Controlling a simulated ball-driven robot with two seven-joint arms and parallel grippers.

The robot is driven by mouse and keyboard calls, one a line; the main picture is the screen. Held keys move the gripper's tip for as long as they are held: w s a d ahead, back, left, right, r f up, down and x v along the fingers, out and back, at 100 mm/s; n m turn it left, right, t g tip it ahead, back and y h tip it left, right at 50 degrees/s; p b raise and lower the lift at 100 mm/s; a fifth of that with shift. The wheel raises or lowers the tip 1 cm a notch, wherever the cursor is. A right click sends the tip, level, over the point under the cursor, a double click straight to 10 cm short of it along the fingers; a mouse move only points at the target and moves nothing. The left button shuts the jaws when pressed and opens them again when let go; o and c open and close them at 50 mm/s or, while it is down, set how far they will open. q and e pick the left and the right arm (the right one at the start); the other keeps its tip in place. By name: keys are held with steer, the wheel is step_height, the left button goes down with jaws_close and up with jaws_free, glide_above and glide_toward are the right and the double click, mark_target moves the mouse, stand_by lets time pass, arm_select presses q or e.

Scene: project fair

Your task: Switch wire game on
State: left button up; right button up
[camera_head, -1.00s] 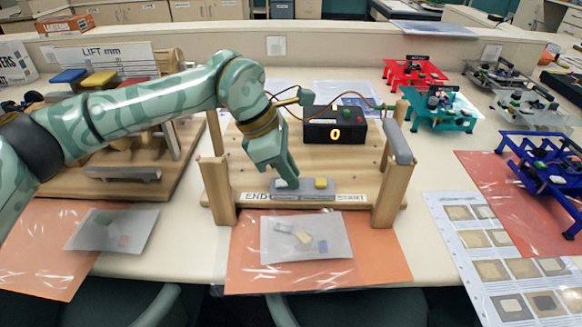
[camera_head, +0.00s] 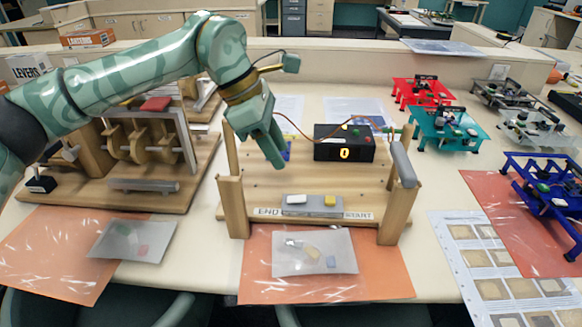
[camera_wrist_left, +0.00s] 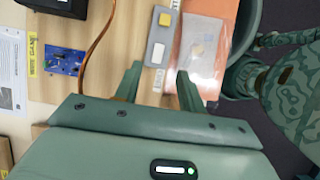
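The wire game (camera_head: 260,182) is a wooden board with upright posts. Its black box (camera_head: 328,146) shows a lit orange 0 and has small buttons on top. A grey panel (camera_head: 313,208) at the front edge, between the END and START labels, carries a white block (camera_head: 296,199) and a yellow block (camera_head: 330,200). The panel also shows in the left wrist view (camera_wrist_left: 156,51). My left gripper (camera_head: 276,160) hangs above the board, behind and left of the panel, apart from it. In the left wrist view its fingers (camera_wrist_left: 160,82) are spread with nothing between them. My right gripper is out of view.
A grey handle (camera_head: 403,165) rests at the right post. A copper wire (camera_wrist_left: 97,48) runs beside the left gripper. A wooden lever machine (camera_head: 115,190) stands left. Red (camera_head: 415,91), teal (camera_head: 447,128) and blue (camera_head: 545,190) stands are right. A plastic bag (camera_head: 314,252) lies in front.

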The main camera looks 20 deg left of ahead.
arm_select(q)
steer(key=p+v, duration=0.1)
steer(key=v, duration=0.4)
steer(key=shift+a+r, duration=0.15)
steer(key=shift+r, duration=0.1)
